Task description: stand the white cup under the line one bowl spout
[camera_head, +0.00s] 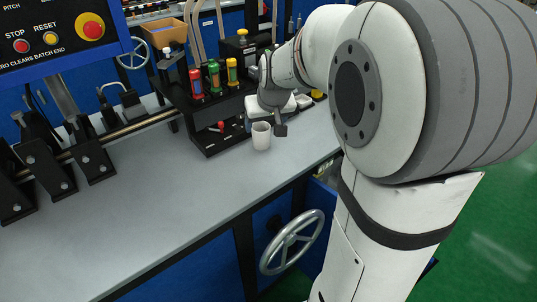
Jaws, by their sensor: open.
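The white cup (261,136) stands upright on the grey bench top (190,190), just in front of the black rack. My gripper (268,127) is at the cup, with one dark finger showing to its right and the other side partly behind it. The jaws are open. I cannot tell whether a finger touches the cup. I cannot make out a bowl spout marked line one in this view.
A black rack (215,140) holds red, green and yellow bottles behind the cup. Black clamp-like fixtures (45,160) line a rail at left. A blue control panel (60,35) hangs at upper left. A handwheel (291,242) juts out below the bench. The front left bench top is clear.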

